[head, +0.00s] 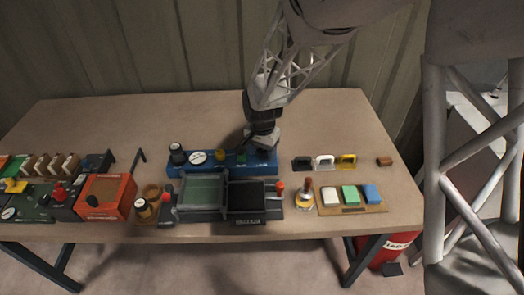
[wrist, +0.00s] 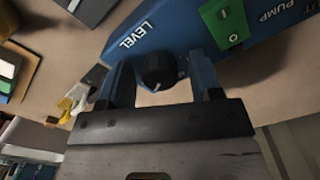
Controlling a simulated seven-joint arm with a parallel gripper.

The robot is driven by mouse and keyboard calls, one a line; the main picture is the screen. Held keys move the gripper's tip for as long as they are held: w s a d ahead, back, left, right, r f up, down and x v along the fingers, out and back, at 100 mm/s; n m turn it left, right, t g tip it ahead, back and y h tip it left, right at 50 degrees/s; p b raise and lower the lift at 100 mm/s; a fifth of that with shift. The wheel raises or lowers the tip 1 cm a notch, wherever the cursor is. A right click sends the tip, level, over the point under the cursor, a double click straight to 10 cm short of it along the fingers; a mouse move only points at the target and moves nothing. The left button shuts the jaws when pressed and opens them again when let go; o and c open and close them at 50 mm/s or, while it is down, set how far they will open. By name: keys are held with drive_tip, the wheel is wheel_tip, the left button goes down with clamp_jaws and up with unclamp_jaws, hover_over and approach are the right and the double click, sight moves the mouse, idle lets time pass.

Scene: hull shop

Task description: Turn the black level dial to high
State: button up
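The black level dial (wrist: 160,71) sits on the blue panel (wrist: 185,35), beside the white word LEVEL, in the wrist view. A white pointer mark shows near its lower edge; I cannot make out any scale marks. My gripper (wrist: 163,85) is open, with one finger on each side of the dial. Gaps show between the dial and both fingers. In the head view my gripper (head: 262,146) is over the right end of the blue panel (head: 208,170) and hides the dial.
A green switch (wrist: 232,28) is near the right finger in the wrist view. In the head view, black, white (head: 324,161) and yellow handled pieces stand right of the panel. A dark-framed tray (head: 203,194) lies in front. The table behind the panel is clear.

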sight(264, 151)
idle(0.3)
drive_tip(key=shift+r, duration=3.9)
drive_tip(key=shift+s+d+r, duration=0.2)
drive_tip(key=shift+d+r, duration=0.05)
drive_tip(key=shift+r, duration=0.05)
drive_tip(key=s+d+r+n+t, duration=0.1)
drive_tip(key=s+d+r+n, duration=0.2)
drive_tip(key=s+d+r, duration=0.75)
drive_tip(key=s+d+r+n, duration=0.1)
drive_tip(key=s+d, duration=0.1)
drive_tip(key=s, duration=0.6)
drive_tip(key=s+d+r+n+t, duration=0.1)
drive_tip(key=s+d+r, duration=0.1)
drive_tip(key=s, duration=0.7)
drive_tip(key=shift+s+d+r+n+t, duration=0.15)
drive_tip(key=shift+d+r+n+t, duration=0.1)
drive_tip(key=shift+d+n+t, duration=0.05)
